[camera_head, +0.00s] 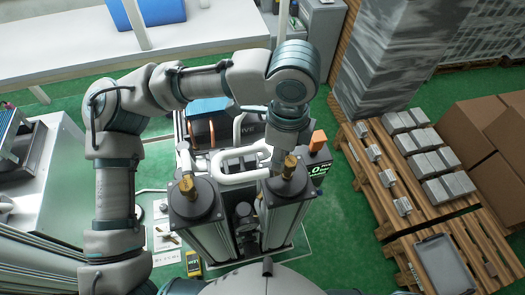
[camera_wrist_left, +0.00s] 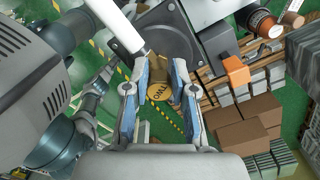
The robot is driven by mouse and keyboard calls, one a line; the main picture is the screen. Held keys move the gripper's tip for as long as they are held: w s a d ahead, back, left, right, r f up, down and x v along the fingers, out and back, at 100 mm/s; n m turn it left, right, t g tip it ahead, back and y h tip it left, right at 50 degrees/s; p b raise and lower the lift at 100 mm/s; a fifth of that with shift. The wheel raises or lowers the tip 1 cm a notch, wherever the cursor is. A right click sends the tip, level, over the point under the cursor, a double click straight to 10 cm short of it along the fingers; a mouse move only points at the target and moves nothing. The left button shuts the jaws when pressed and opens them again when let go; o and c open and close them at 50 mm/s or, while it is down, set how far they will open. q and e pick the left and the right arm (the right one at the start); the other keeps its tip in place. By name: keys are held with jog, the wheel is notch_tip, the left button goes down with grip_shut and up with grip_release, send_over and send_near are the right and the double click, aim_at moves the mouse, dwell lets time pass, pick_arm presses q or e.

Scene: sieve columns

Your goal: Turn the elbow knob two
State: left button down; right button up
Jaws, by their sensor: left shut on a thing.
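Two grey columns stand side by side in the head view, each with a brass fitting on its dark top cap. My left gripper (camera_head: 283,155) comes down from above onto the right-hand column. The brass elbow knob two (camera_head: 290,167) is at its fingertips there. In the left wrist view the knob's round face (camera_wrist_left: 160,91) reads "TWO" and sits between the two fingers of the gripper (camera_wrist_left: 156,75), which are shut on it. The other brass knob (camera_head: 187,184) stands free on the left-hand column (camera_head: 193,205). My right gripper is not in view.
White curved pipes (camera_head: 240,165) run behind and between the columns. A black box with a green display (camera_head: 318,170) and an orange block (camera_head: 318,139) stand right of the gripper. A pallet (camera_head: 400,215) with grey blocks is farther right. Green floor lies between.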

aim_at(292, 159)
pick_arm(q)
jog(key=m, duration=0.2)
jog(key=d+m, duration=0.1)
jog(key=m, duration=0.4)
jog(key=shift+d+f, duration=0.2)
jog(key=shift+d, duration=0.05)
jog(key=shift+d+m, duration=0.1)
jog(key=shift+m, duration=0.5)
jog(key=shift+s+d+r+m, duration=0.15)
jog(key=shift+s+d+m, duration=0.1)
jog(key=shift+s+m, duration=0.2)
jog(key=shift+r+m, duration=0.1)
jog(key=shift+m, duration=0.55)
jog(key=shift+w+a, duration=0.1)
jog(key=shift+r, duration=0.1)
jog(key=c, duration=1)
grip_release()
jog(key=shift+w, duration=0.1)
jog(key=shift+o, duration=0.8)
jog(key=shift+w, duration=0.2)
notch_tip(292, 159, up, 12)
jog(key=shift+f, duration=0.2)
